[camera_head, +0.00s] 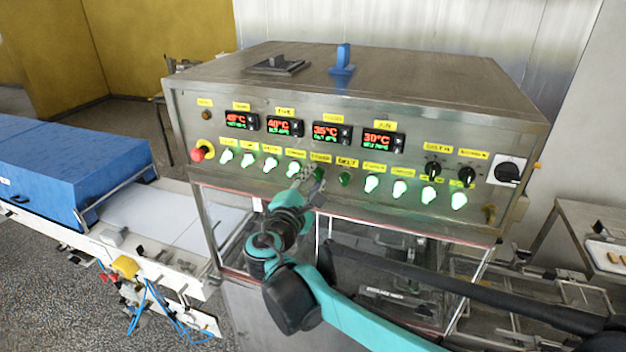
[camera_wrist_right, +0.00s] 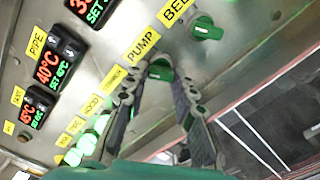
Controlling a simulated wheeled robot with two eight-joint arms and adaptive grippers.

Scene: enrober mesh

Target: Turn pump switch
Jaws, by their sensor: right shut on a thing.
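The pump switch (camera_head: 319,173) is a dark green, unlit knob below a yellow label on the front panel of the steel machine. In the right wrist view, the pump switch (camera_wrist_right: 160,69) sits under the PUMP label, between the fingertips. My right gripper (camera_head: 308,176) reaches up to the panel from below and is shut on the switch. It also shows in the right wrist view (camera_wrist_right: 163,78), with one finger on each side of the knob. The fingers partly hide the knob in the head view. My left gripper is not in view.
The belt switch (camera_head: 345,179) is dark green, just right of the pump switch. Several lit green switches flank these two. A red emergency button (camera_head: 198,154) is at the panel's left end and a black rotary switch (camera_head: 508,170) at its right. A blue-covered conveyor (camera_head: 60,165) stands left.

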